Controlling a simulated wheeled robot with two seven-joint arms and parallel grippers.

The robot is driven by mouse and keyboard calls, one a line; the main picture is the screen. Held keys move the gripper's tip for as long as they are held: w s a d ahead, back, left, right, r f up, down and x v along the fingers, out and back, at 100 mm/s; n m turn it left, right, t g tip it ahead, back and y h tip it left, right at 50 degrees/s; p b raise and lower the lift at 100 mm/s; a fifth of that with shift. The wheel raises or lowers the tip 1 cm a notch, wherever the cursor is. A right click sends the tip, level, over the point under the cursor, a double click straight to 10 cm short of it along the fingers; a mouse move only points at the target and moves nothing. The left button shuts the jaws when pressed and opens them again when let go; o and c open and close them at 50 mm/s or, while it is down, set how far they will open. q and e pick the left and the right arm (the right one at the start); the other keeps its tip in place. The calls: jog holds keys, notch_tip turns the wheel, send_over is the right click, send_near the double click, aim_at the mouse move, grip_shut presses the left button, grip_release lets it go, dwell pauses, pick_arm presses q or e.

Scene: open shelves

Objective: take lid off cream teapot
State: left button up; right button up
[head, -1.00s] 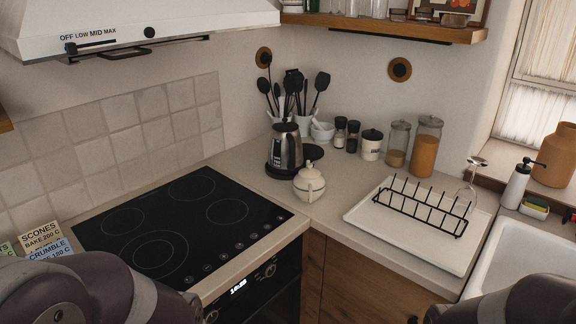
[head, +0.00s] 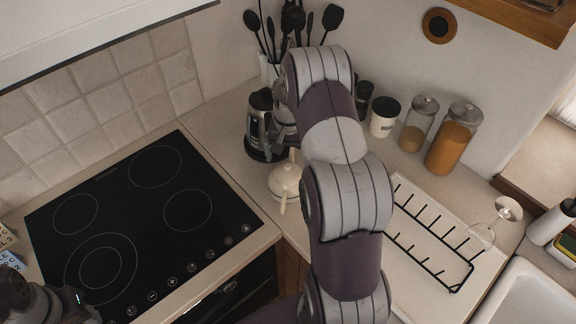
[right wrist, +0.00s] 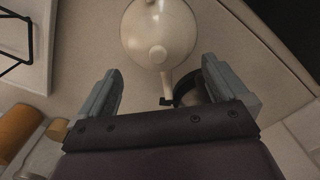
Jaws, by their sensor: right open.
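The cream teapot (head: 284,184) stands on the counter right of the hob, partly hidden by my right arm in the head view. In the right wrist view the teapot (right wrist: 150,28) is seen from above, with its round knob (right wrist: 157,53) showing and the lid apparently on. My right gripper (right wrist: 162,72) is open and empty, its fingers apart on either side of the space just short of the teapot. In the head view the right gripper (head: 270,138) is above and behind the teapot, near the kettle. My left gripper (head: 72,304) shows partly at the lower left; its fingers are unclear.
A black dish rack (head: 440,262) lies to the right. The hob (head: 140,222) is clear.

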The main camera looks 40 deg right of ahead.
aim_at(287, 166)
jog(key=shift+s+a+f+p, duration=0.6)
jog(key=shift+s+a+f, duration=0.15)
jog(key=shift+f, duration=0.15)
jog(key=shift+a+f, duration=0.1)
jog(key=shift+f, duration=0.25)
jog(key=shift+w+d+f, duration=0.25)
jog(key=shift+w+f, duration=0.05)
jog(key=shift+f, duration=0.1)
jog(key=shift+w+d+f, duration=0.1)
jog(key=shift+d, duration=0.1)
jog(key=c, duration=0.8)
jog(key=shift+c, duration=0.6)
jog(key=shift+s+a+r, duration=0.25)
jog(key=shift+s+r, duration=0.05)
pick_arm(q)
jog(key=shift+s+a+r, duration=0.25)
jog(key=shift+a+r, duration=0.1)
jog(key=shift+r, duration=0.2)
jog(key=shift+s+a+r, duration=0.25)
jog(key=shift+a+r, duration=0.05)
jog(key=shift+r, duration=0.25)
